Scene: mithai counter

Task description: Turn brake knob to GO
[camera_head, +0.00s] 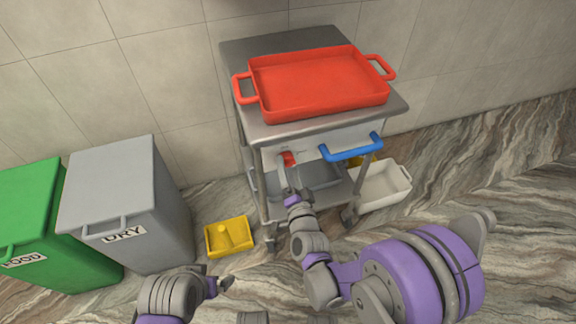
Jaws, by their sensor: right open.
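The brake knob (288,159) is a small red part on the front of a grey metal cart (240,62), just under its top and left of the blue handle. My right gripper (284,170) reaches up to the knob from below and is open. It covers part of the knob, and I cannot tell whether it touches it. The knob's setting and any GO marking are too small to read. My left gripper (226,285) is low in the view, away from the cart, and too small to judge its jaws.
A red tray (320,113) sits on the cart top. A blue handle (352,149) sticks out at the cart front. A white bin (385,196) stands at right. A yellow tray (243,246), a grey DRY bin (120,180) and a green bin (30,205) stand at left.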

